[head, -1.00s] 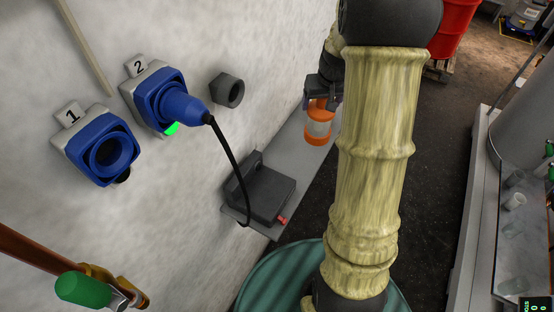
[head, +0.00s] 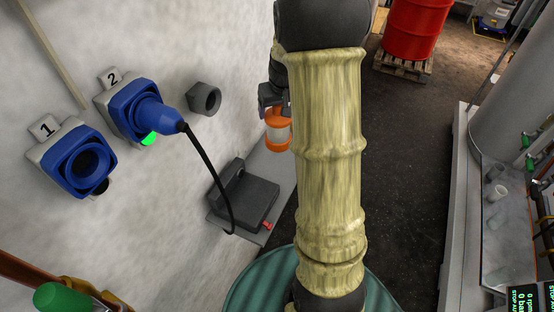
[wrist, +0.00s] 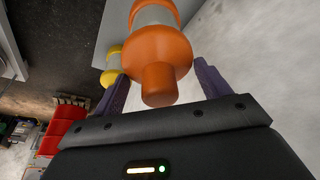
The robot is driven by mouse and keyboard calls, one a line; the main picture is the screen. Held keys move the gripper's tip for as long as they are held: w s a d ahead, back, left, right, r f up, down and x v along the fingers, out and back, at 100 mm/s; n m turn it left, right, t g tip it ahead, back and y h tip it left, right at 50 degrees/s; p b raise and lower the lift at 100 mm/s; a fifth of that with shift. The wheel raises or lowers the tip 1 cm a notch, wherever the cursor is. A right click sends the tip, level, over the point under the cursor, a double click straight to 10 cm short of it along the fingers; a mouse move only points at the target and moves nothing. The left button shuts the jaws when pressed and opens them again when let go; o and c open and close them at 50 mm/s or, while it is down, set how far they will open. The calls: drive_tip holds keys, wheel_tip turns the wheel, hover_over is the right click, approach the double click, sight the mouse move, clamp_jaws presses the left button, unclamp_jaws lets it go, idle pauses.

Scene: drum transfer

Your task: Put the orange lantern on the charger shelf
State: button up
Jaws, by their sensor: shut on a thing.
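The orange lantern (head: 277,146), with a pale clear middle band, hangs upright below my gripper (head: 270,104) in the head view. In the wrist view my gripper (wrist: 160,88) has its two purple fingers on either side of the lantern's orange end (wrist: 160,52), shut on it. A grey shelf (head: 283,172) runs along the wall, with a black charger box (head: 246,199) on its near end. The lantern appears in front of the shelf's far part; I cannot tell whether it touches it. My arm hides part of the scene.
A yellow-ended object (wrist: 112,62) is beside the lantern in the wrist view. Wall sockets 1 (head: 82,160) and 2 (head: 122,108) are at left, with a blue plug (head: 160,117) and black cable in socket 2. A red drum (head: 415,28) stands on a pallet behind; dark floor lies clear.

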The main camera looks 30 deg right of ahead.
sight(278, 133)
drive_tip(key=shift+f+p, duration=0.7)
drive_tip(key=shift+f, duration=2.35)
wheel_tip(278, 133, down, 3)
drive_tip(key=shift+r+p, duration=0.1)
drive_tip(key=shift+p, duration=0.35)
drive_tip(key=shift+f, duration=0.5)
drive_tip(key=shift+f, duration=0.1)
drive_tip(key=shift+f, duration=0.15)
drive_tip(key=o, duration=1.6)
drive_tip(key=shift+o, duration=0.2)
